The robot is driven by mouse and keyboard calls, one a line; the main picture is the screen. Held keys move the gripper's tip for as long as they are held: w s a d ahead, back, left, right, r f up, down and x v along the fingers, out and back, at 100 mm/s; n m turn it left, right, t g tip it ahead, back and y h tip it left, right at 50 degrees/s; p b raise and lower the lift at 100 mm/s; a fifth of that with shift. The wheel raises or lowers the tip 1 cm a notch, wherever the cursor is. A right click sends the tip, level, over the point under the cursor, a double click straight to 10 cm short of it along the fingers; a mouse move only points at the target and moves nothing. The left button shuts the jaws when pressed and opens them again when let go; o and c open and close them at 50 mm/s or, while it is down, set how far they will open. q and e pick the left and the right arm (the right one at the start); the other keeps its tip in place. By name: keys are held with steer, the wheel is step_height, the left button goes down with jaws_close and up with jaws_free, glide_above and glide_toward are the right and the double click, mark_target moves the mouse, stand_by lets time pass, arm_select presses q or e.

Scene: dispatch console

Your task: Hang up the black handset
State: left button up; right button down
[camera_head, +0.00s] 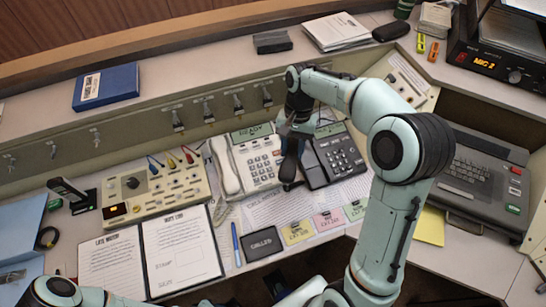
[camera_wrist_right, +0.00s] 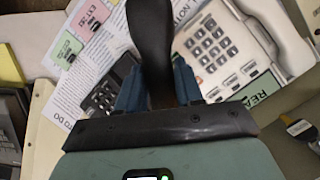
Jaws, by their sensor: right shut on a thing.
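The black handset (camera_head: 290,168) is in my right gripper (camera_head: 296,130), which is shut around it. The handset's lower end points toward the front of the desk. It overlaps the left side of the black desk phone (camera_head: 340,157), and I cannot tell whether it touches the phone. In the right wrist view, the handset (camera_wrist_right: 152,38) stands between the two blue fingertips (camera_wrist_right: 160,88), with the black phone's keys (camera_wrist_right: 103,95) partly hidden to its left. My left gripper is not in view; only parts of its arm show at the bottom.
A white phone (camera_head: 262,160) with its own white handset (camera_head: 226,168) stands close to the left. Papers and coloured notes (camera_head: 328,220) lie in front. A dark keyboard machine (camera_head: 470,170) is at the right. A switch panel (camera_head: 150,188) is at the left.

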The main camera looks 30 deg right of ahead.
steer(key=d+f+n+h+b, duration=0.1)
steer(key=d+f+n+b, duration=0.1)
steer(key=d+f+n, duration=0.1)
steer(key=d+f+n+b, duration=0.2)
steer(key=d+f+n, duration=0.1)
steer(key=d+f, duration=0.2)
steer(key=shift+w+d+f+n+h, duration=0.1)
steer(key=shift+d+f+n+h, duration=0.1)
steer(key=shift+f+n+h, duration=0.15)
steer(key=shift+w+f+b, duration=0.15)
steer(key=shift+f+b, duration=0.4)
steer(key=shift+f, duration=0.1)
steer(key=shift+f, duration=0.35)
stand_by(0.9)
steer(key=shift+w+p, duration=0.1)
steer(key=shift+p, duration=0.4)
